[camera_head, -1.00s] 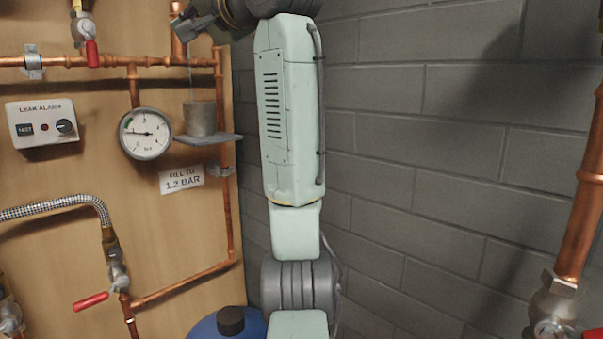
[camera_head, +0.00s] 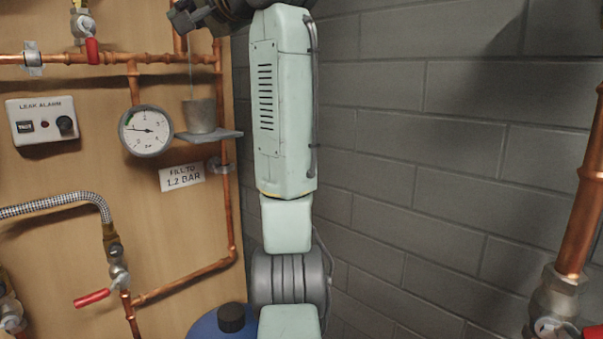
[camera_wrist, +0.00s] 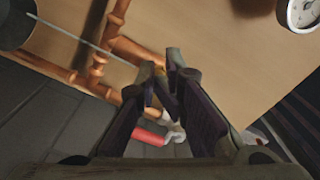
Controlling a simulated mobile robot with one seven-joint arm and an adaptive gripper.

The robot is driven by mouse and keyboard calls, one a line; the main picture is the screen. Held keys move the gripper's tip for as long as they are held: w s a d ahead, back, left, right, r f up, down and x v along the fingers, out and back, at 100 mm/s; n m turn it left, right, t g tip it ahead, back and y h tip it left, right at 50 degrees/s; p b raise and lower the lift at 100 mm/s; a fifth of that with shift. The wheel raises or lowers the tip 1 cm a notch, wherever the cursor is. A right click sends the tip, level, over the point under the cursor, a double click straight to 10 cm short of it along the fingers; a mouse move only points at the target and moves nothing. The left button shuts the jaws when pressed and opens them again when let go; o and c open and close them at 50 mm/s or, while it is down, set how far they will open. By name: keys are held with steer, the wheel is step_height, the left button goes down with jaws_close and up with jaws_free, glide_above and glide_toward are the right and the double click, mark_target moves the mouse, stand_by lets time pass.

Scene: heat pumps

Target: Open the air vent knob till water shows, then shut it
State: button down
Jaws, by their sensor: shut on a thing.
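My gripper (camera_head: 195,18) is at the top of the head view, above the cup on the pipe board. In the wrist view my gripper (camera_wrist: 162,78) has its two fingers close together, shut on the air vent knob. Only a small brass-coloured bit of the air vent (camera_wrist: 158,69) shows at the fingertips; the knob itself is mostly hidden. A thin pale stream of water (camera_wrist: 88,42) runs from near the fingertips to the grey cup (camera_wrist: 14,26). In the head view the stream (camera_head: 190,72) drops into the cup (camera_head: 199,117), which stands on a small shelf.
A pressure gauge (camera_head: 146,130) is left of the cup, above a "fill to 1.2 bar" label (camera_head: 182,177). A leak alarm box (camera_head: 42,122), copper pipes and red-handled valves (camera_head: 92,51) are on the board. A grey block wall (camera_head: 450,150) stands to the right.

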steer(key=shift+w+a+r, duration=0.1)
steer(key=shift+a+r, duration=0.05)
steer(key=shift+a, duration=0.1)
stand_by(0.3)
steer(key=shift+a, duration=0.1)
steer(key=b+v, duration=0.2)
steer(key=v, duration=0.4)
steer(key=shift+s, duration=0.3)
steer(key=shift+a, duration=0.1)
